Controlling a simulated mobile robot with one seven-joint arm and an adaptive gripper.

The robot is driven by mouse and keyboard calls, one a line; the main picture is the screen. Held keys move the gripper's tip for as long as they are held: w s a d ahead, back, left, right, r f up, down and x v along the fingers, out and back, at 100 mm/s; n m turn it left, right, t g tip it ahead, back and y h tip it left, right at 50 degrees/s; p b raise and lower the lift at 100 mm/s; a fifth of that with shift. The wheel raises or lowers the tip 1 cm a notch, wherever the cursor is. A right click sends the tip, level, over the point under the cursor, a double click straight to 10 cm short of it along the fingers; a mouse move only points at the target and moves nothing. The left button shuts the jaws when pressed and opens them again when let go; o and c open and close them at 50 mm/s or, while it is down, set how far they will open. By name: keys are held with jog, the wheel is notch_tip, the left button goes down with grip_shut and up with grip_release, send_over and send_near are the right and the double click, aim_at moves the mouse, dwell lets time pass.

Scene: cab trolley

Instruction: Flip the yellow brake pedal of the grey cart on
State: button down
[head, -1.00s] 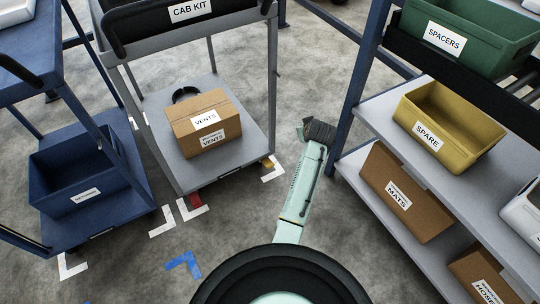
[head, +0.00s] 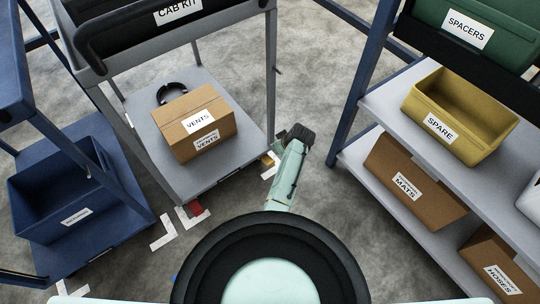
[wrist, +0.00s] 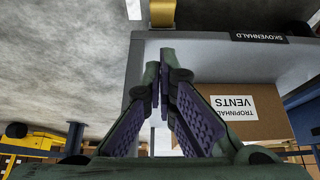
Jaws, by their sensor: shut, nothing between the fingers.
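The grey cart (head: 222,180) stands left of centre in the head view, with a flat lower deck. Its yellow brake pedal (head: 267,160) is small and low at the deck's front right corner; a yellow part (wrist: 162,12) shows at the top of the wrist view, just beyond my fingertips. My gripper (head: 297,134) is right of that corner in the head view. In the wrist view my gripper (wrist: 160,62) has its fingers together and empty, in front of the deck edge. Whether they touch the pedal I cannot tell. The pedal's tilt is unclear.
A red pedal (head: 195,208) sits at the cart's front left corner. A cardboard VENTS box (head: 185,143) and a black ring-like item (head: 176,91) are on the deck. A blue trolley (head: 125,215) stands left, a shelf rack (head: 368,115) right. Floor between cart and rack is open.

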jog(key=shift+f, duration=0.1)
jog(key=b, duration=1.1)
send_over(268, 158)
jog(key=s, duration=0.2)
jog(key=f, duration=0.6)
jog(key=d+f, duration=0.1)
jog(key=f, duration=0.2)
jog(key=shift+w, duration=0.1)
notch_tip(268, 158, down, 2)
jog(key=shift+d+f+b, duration=0.1)
jog(key=shift+b, duration=0.55)
jog(key=shift+s+d+f+b, duration=0.15)
jog(key=shift+s+f+b, duration=0.25)
jog(key=shift+f, duration=0.2)
